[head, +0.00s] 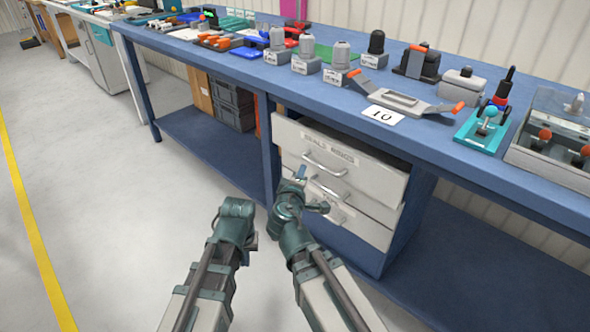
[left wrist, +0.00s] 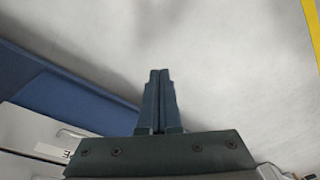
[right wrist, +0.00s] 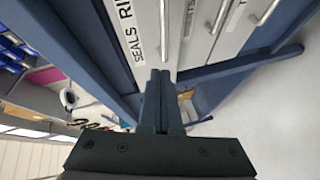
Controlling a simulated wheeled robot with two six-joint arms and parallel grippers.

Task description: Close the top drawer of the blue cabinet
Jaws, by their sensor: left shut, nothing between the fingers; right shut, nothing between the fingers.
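The blue cabinet (head: 368,257) stands under the blue workbench, with a stack of pale drawers. The top drawer (head: 365,177), labelled as seals and rings, has a bar handle and appears to stand out slightly; the exact gap is unclear. Its labelled front also shows in the right wrist view (right wrist: 142,38). My right gripper (head: 301,172) is shut and empty in front of the drawers' left part; contact cannot be told. Its closed fingers show in the right wrist view (right wrist: 160,75). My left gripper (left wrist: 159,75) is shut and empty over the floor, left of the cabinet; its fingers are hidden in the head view.
The workbench top (head: 480,160) overhangs the cabinet and holds several tools, a grey handled tray (head: 405,100) and a number card (head: 383,115). A blue bench leg (head: 268,150) stands just left of the drawers. Dark crates (head: 232,105) sit on the lower shelf. The floor at left is clear.

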